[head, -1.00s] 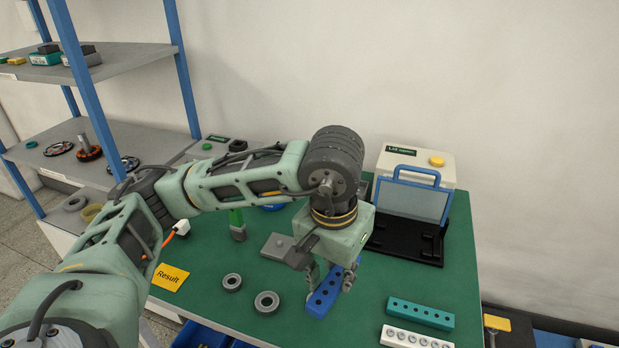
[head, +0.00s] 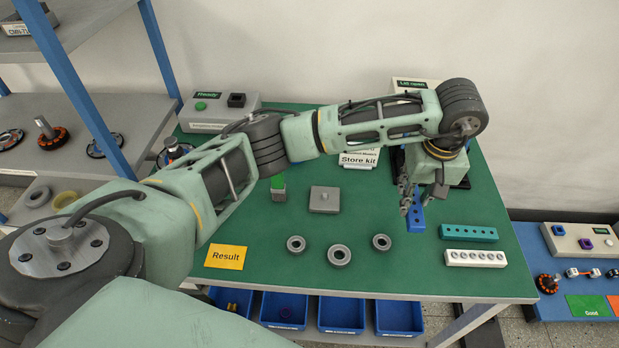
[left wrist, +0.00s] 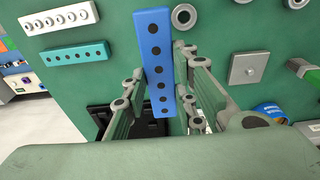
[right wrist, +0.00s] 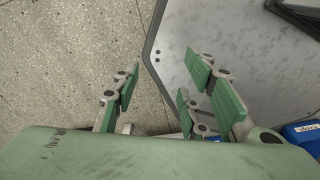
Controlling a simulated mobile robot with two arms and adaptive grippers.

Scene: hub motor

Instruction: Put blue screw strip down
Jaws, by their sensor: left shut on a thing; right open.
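The blue screw strip (head: 415,214), a long bar with a row of dark holes, is held by my left gripper (head: 411,201) over the right part of the green table. In the left wrist view the blue strip (left wrist: 155,50) stands between the fingers of the left gripper (left wrist: 160,78), which are shut on it. I cannot tell whether its lower end touches the table. A teal strip (head: 468,232) and a white strip (head: 475,259) lie to its right. My right gripper (right wrist: 165,88) is open and empty, above the floor and beside a grey surface.
Three grey rings, one of them here (head: 340,255), and a grey square plate (head: 325,199) lie on the green table (head: 290,220). A yellow Result card (head: 226,257) is at the front left. Blue bins (head: 341,313) sit below the front edge. A light box stands behind my left gripper.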

